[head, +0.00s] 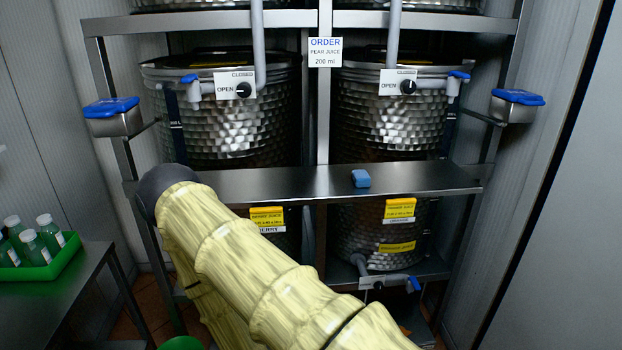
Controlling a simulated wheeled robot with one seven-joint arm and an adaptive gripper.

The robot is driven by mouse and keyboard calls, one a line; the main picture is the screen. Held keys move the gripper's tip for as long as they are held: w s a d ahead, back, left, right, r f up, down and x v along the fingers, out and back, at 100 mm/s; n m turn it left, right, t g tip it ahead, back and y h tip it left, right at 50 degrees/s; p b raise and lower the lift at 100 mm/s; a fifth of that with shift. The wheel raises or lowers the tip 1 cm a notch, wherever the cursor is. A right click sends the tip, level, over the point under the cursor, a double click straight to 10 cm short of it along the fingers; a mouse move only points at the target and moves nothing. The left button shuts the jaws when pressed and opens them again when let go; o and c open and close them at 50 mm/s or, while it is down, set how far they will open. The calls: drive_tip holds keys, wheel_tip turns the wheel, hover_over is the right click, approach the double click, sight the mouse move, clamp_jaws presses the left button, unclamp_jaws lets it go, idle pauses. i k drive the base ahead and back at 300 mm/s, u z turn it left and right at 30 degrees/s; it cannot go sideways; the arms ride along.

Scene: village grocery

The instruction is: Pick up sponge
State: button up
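A small blue block, which looks like the sponge (361,178), lies on the bare metal ledge (270,184) in front of the steel tanks, right of centre. Nothing touches it except the ledge. My arm, in a pale yellow sleeve, reaches from the bottom right up to a dark joint at the left end of the ledge, then bends down. My gripper is not visible in this view, so its state is hidden. The sponge is clear of my arm.
Metal tanks (225,128) with valves stand in a steel rack behind the ledge. Blue-lidded metal boxes (113,121) (517,108) stick out on both sides. A green tray (52,268) of bottles sits on a side table at left. A white order sign (325,52) hangs in the middle.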

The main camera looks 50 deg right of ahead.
sight(360, 178)
drive_tip(key=u, duration=0.05)
drive_tip(key=i, duration=0.95)
drive_tip(key=z, duration=1.45)
